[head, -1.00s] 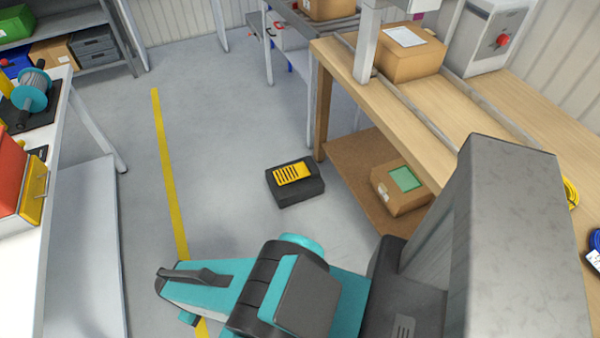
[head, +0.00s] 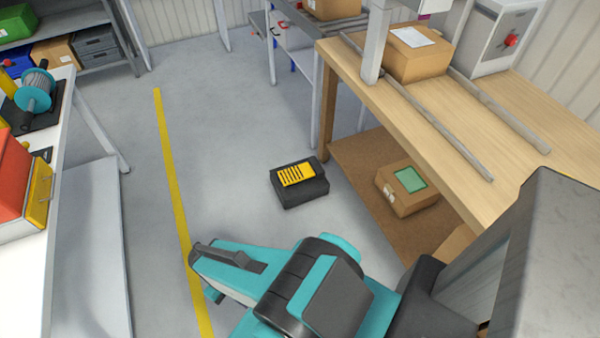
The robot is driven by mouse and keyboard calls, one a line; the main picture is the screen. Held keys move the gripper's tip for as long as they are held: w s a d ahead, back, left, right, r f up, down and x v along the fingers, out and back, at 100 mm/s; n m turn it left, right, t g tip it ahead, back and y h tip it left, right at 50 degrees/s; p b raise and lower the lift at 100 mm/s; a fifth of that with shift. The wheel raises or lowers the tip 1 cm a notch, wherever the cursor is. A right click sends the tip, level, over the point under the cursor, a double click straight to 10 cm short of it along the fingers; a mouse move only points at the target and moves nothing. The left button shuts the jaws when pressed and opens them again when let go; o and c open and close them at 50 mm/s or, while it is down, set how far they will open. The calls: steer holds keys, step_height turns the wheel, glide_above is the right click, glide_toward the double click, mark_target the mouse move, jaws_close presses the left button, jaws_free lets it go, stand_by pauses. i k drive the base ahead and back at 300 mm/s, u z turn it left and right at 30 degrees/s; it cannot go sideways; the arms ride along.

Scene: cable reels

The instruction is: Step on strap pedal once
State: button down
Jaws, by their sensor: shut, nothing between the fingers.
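The strap pedal (head: 298,176) is a low black block with a yellow, dark-slotted plate on top. It sits on the grey floor in the middle of the head view, left of the wooden bench's leg. Nothing touches its top. My teal and dark grey arm reaches in from the lower right, nearer to me than the pedal and apart from it in the picture. I cannot make out my gripper's fingers in this view.
The wooden bench (head: 470,145) stands right of the pedal, with a carton (head: 418,54) on top and another carton (head: 407,190) on its lower shelf. A yellow floor line (head: 172,180) runs left of the pedal. A white table (head: 62,100) stands at the left. The floor between is clear.

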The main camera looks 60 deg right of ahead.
mark_target(290, 175)
steer(key=u, duration=0.05)
steer(key=i, duration=1)
steer(key=z, duration=0.05)
